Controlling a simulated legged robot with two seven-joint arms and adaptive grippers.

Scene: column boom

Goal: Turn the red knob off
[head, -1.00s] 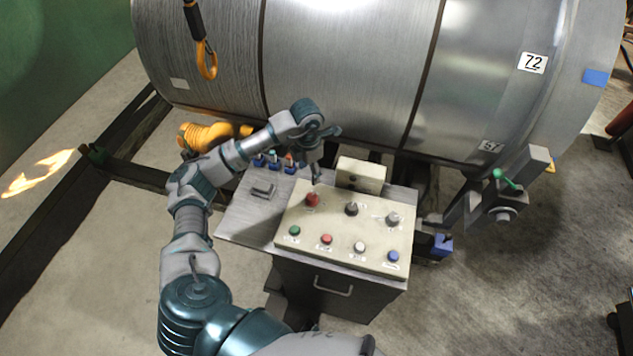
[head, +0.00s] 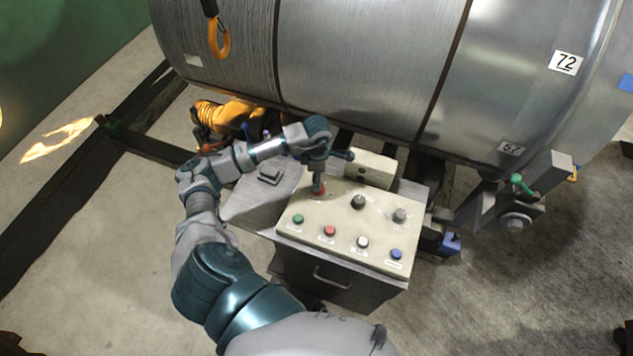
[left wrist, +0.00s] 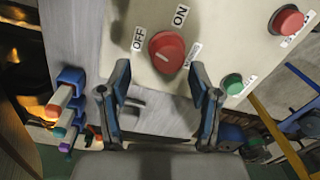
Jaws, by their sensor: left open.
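The red knob (left wrist: 166,52) sits on the cream panel between my left gripper's fingertips and a little beyond them in the left wrist view. An OFF label (left wrist: 138,39) and an ON label (left wrist: 181,15) are beside it, with a third, partly readable label at its right. The knob has a pale mark, but which label it points to is hard to tell. In the head view the knob (head: 320,190) is partly hidden by my left gripper (head: 318,184), which points down over it. The fingers (left wrist: 160,70) are open, one on each side, with no clear contact.
The control panel (head: 340,220) also has two dark and grey knobs and several coloured buttons. A cream box (head: 371,169) stands behind the panel, close to my gripper. A large metal coil (head: 360,70) is at the back. Blue-bodied connectors (left wrist: 70,80) are at the left.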

